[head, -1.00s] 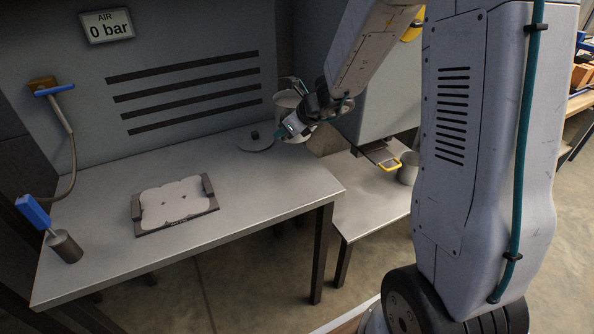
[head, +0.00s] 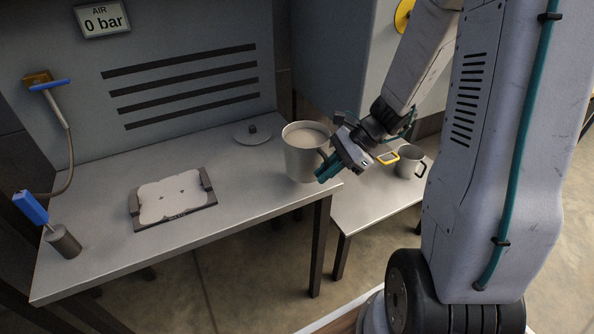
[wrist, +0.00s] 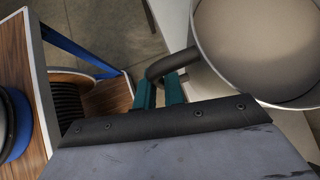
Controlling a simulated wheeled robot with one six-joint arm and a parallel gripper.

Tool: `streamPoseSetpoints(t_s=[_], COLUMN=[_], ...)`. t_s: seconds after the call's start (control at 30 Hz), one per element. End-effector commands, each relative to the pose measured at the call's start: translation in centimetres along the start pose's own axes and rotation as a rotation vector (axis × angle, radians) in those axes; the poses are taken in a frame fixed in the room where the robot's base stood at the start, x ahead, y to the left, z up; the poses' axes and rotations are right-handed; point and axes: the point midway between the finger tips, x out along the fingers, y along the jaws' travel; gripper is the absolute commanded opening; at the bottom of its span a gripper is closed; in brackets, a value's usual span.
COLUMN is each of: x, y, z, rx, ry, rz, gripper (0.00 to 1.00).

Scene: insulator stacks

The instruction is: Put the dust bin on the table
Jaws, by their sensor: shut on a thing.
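The dust bin (head: 300,160) is a grey, round, open-topped bin with a side handle, and a pale grey-brown surface shows inside it. It is upright over the right end of the grey table (head: 110,250). I cannot tell whether its base touches the tabletop. My gripper (head: 327,168) is on the bin's right side, shut on its handle. In the wrist view the teal fingers of my gripper (wrist: 160,92) close on the dark curved handle (wrist: 170,66), and the dust bin (wrist: 260,50) fills the upper right.
A dark fixture with a white plate (head: 170,200) lies mid-table. A round lid (head: 253,134) lies at the back, and a blue-handled tool stands in a holder (head: 63,242) at front left. A lower side table (head: 370,200) holds another handled container (head: 409,162).

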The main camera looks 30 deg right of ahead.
Motion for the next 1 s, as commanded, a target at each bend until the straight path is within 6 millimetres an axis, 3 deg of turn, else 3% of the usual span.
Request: streamPoseSetpoints(t_s=[0.2, 0.37, 0.53, 0.77, 1.0], x=[2.9, 4.0, 4.6, 6.6, 6.6], y=[-4.4, -6.2, -6.5, -6.3, -6.4], z=[1.8, 2.5, 2.2, 0.2, 0.1], rx=[-0.003, -0.002, 0.003, 0.003, 0.001], ry=[-0.001, 0.001, 0.0, 0.0, 0.001], rz=[0.002, -0.001, -0.001, 0.0, -0.002], gripper=[0.0, 0.0, 0.0, 0.0, 0.0])
